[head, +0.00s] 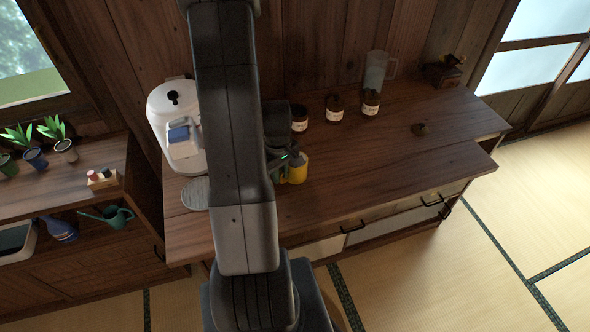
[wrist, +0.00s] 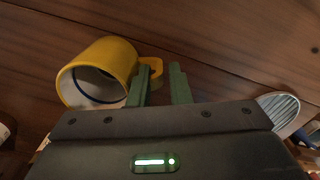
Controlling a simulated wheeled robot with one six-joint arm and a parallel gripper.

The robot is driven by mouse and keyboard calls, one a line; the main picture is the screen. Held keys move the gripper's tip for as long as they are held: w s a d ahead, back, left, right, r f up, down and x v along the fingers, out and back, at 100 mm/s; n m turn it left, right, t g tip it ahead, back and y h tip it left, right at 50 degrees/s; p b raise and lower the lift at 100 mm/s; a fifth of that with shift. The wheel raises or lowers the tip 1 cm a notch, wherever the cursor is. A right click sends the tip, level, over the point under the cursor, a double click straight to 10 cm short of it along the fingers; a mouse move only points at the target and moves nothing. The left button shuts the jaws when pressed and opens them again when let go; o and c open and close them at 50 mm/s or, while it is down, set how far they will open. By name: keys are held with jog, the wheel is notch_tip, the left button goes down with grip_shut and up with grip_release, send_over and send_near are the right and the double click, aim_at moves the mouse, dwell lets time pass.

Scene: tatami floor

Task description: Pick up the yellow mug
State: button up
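The yellow mug (head: 299,170) stands on the wooden counter (head: 400,165), just right of my arm in the head view and partly hidden by my gripper (head: 284,163). In the wrist view the mug (wrist: 108,62) shows its pale inside and a dark blue ring, with its handle (wrist: 153,67) toward the right. My gripper (wrist: 160,72) has its two green fingers apart. The left finger overlaps the handle, and the handle's outer end shows in the gap between the fingers. I cannot tell whether either finger touches it.
A white coffee machine (head: 165,112) and a grey round tray (head: 196,193) stand left of my arm. Several jars, including one (head: 335,106) and another (head: 370,102), stand behind the mug, near a clear pitcher (head: 377,70). The counter right of the mug is mostly clear.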

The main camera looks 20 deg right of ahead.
jog(key=shift+f, duration=1.35)
grip_shut()
jog(key=shift+r, duration=0.1)
